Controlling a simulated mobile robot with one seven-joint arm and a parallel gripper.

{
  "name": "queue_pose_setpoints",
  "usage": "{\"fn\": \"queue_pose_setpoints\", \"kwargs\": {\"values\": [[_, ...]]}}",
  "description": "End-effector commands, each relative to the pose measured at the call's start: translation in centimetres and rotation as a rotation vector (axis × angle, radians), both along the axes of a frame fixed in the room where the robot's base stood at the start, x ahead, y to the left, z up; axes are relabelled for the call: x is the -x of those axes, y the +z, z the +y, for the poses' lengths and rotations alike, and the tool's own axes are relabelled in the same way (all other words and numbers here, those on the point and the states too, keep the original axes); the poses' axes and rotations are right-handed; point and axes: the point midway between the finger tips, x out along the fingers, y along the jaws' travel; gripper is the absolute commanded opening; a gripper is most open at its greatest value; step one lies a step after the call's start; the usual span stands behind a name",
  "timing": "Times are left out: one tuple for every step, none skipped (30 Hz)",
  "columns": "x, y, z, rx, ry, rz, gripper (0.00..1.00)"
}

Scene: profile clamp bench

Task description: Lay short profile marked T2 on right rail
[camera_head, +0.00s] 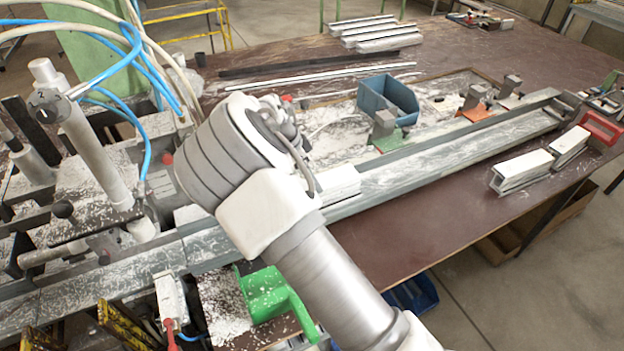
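A long grey rail (455,158) runs from beside my arm toward the upper right and is dusted with white shavings. A short white profile (340,182) is at the rail's near end, partly hidden by my arm; I cannot tell whether it rests there or is held. Two more short white profiles, a longer one (521,170) and a smaller one (569,145), are on the brown table in front of the rail's far half. No T2 mark is readable on any of them. My gripper is hidden behind my wrist.
A blue bin (388,98) stands behind the rail, near green (388,141) and orange (473,112) clamp bases. A red-handled item (602,128) is at the far right. A machine with hoses (90,140) fills the left.

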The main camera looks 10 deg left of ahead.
Motion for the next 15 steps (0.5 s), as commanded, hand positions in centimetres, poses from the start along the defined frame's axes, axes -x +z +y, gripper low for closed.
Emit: {"fn": "queue_pose_setpoints", "kwargs": {"values": [[0.3, 1.1, 0.6, -0.004, 0.002, -0.004, 1.0], [0.4, 1.8, 0.8, -0.004, 0.002, -0.004, 1.0], [0.6, 2.6, 1.0, -0.004, 0.002, -0.003, 1.0], [0.8, 3.2, 1.2, -0.004, 0.001, -0.003, 1.0], [0.9, 3.8, 1.4, -0.004, 0.002, -0.004, 1.0], [1.1, 4.6, 1.7, -0.003, 0.002, -0.002, 1.0], [1.2, 5.1, 1.8, -0.003, 0.003, -0.003, 1.0], [1.4, 5.7, 2.0, -0.004, 0.002, -0.003, 1.0], [1.5, 6.2, 2.2, -0.003, 0.001, -0.003, 1.0], [1.6, 6.7, 2.3, -0.003, 0.001, -0.003, 1.0], [1.7, 7.0, 2.4, -0.002, 0.001, -0.002, 1.0], [1.8, 7.5, 2.5, -0.002, 0.001, -0.002, 1.0], [1.9, 7.7, 2.6, -0.002, 0.001, -0.002, 1.0], [2.0, 7.9, 2.7, -0.001, 0.001, -0.001, 1.0], [2.1, 8.2, 2.8, -0.001, 0.0, -0.001, 1.0]]}}
